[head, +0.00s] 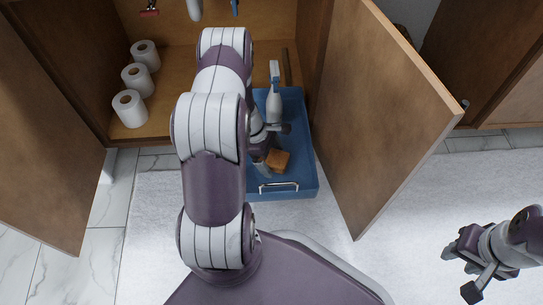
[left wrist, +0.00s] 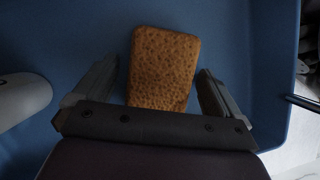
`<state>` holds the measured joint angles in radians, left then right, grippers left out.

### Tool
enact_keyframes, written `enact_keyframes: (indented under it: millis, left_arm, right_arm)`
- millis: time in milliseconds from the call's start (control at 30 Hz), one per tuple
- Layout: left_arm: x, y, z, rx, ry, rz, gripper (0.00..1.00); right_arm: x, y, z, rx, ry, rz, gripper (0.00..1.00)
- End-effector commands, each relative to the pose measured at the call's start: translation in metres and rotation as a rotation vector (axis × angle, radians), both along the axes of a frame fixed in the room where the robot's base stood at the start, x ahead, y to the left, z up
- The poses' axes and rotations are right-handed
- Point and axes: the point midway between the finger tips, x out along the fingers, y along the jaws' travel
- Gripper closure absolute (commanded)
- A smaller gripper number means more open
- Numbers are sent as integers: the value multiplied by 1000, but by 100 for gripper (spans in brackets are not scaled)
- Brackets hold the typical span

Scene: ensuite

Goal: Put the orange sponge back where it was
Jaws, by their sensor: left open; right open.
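The orange sponge (head: 278,160) lies in the blue tray (head: 307,180), near the tray's front handle. My left gripper (head: 272,148) is down in the tray at the sponge, partly hidden by my own arm in the head view. In the left wrist view the sponge (left wrist: 162,68) lies between the two spread fingers of my left gripper (left wrist: 155,95), with a gap visible at its sides. The left gripper is open. My right gripper (head: 462,270) is open and empty over the pale rug at the lower right.
A white spray bottle (head: 274,95) stands in the tray behind the sponge. Toilet rolls (head: 136,77) stand at the left inside the cabinet. Open cabinet doors flank the tray at left (head: 50,130) and right (head: 380,110). The rug (head: 410,200) is clear.

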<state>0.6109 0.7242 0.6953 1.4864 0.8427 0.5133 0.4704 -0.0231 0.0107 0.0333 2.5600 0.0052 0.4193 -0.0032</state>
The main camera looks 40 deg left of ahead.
Motion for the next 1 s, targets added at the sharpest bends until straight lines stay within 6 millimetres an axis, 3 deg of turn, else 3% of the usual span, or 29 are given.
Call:
enact_keyframes:
  millis: [167,400,667,767,833,900,1000]
  left_arm:
    - [-1,4,20,0,-1,1,2]
    - [-8,27,83,0,-1,2,2]
    - [-13,41,117,5,-3,-19,2]
    - [-4,15,157,78,-44,-270,2]
    - [-3,-26,206,173,-105,-618,2]
    - [-16,-68,251,271,-178,-998,2]
    - [-49,-112,295,384,-275,-1456,2]
  right_arm:
    - [0,0,16,0,0,0,57]
    - [0,0,67,0,0,0,57]
    - [0,0,88,0,0,0,57]
    - [0,0,88,0,0,0,57]
    - [0,0,87,0,0,0,57]
    - [0,0,86,0,0,0,57]
    - [0,0,86,0,0,0,57]
